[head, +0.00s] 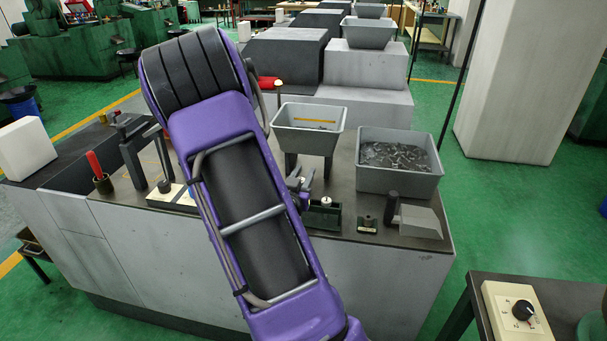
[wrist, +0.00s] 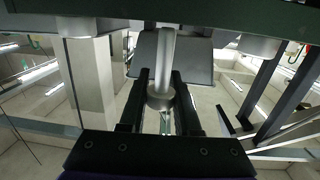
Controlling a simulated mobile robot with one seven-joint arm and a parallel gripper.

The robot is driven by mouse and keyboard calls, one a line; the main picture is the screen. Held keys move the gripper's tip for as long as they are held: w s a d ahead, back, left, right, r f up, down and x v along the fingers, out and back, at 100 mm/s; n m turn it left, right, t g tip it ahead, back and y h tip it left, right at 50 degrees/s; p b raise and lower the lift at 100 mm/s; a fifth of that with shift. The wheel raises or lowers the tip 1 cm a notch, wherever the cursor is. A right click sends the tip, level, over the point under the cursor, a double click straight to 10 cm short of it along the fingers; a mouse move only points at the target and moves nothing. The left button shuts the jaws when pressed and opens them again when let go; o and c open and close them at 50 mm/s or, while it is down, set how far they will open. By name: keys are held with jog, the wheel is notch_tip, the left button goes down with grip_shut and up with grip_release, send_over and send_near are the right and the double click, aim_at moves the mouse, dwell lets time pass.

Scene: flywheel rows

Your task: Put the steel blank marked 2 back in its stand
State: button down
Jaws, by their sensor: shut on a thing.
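In the wrist view my gripper (wrist: 162,88) is shut on a steel blank (wrist: 160,101), a short grey cylinder with a pale rod (wrist: 167,58) rising from it. No number shows on it. In the head view my gripper (head: 303,186) is partly behind my purple arm, above the bench; the held blank cannot be made out clearly there. Just right of and below it is a dark green open stand (head: 323,221) with a small bright steel piece (head: 326,201) at it. A smaller dark block (head: 367,224) with a round knob stands further right. No stand's marking is readable.
Two grey bins stand behind the gripper, one (head: 308,138) raised and one (head: 384,179) full of small metal parts. A grey wedge (head: 417,220) with a dark handle is at the bench's right end. A lever press (head: 131,155) and red-handled tool (head: 97,170) stand left.

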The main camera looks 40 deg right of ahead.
jog(key=shift+f+b, duration=2.05)
jog(key=shift+f, duration=0.5)
jog(key=c, duration=0.5)
grip_release()
jog(key=shift+c, duration=0.2)
jog(key=shift+s+a, duration=0.1)
jog(key=p+v, duration=0.8)
jog(key=v, duration=0.3)
jog(key=shift+s+a, duration=0.2)
jog(key=shift+a, duration=0.1)
